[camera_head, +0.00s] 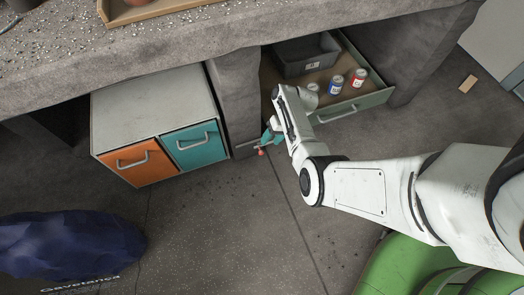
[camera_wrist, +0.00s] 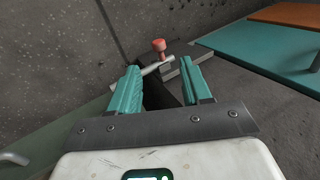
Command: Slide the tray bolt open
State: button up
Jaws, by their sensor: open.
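The bolt is a grey metal rod (camera_wrist: 150,69) with a red knob (camera_wrist: 158,45), on a metal bracket (camera_wrist: 185,70) in the wrist view. In the head view the red knob (camera_head: 261,152) shows low on the concrete pillar, between the cabinet and the open tray. My gripper (camera_wrist: 160,66) has two teal fingers, spread apart and empty. The rod and knob appear between and just beyond the fingertips; contact cannot be told. In the head view my gripper (camera_head: 267,137) is just above the knob. The pulled-out tray (camera_head: 352,108) has a grey-green front with a handle.
The tray holds a dark grey bin (camera_head: 305,58), a blue can (camera_head: 336,85) and a red can (camera_head: 358,78). A cabinet with orange (camera_head: 140,162) and teal (camera_head: 195,146) drawers stands left of the bolt. The floor in front is clear; a dark blue bag (camera_head: 65,243) lies at left.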

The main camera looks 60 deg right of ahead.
aim_at(262, 151)
jog(key=b+x, duration=0.3)
jog(key=x, duration=0.4)
jog(key=shift+f+b, duration=0.15)
jog(key=shift+b, duration=0.15)
grip_shut()
jog(key=shift+s, duration=0.1)
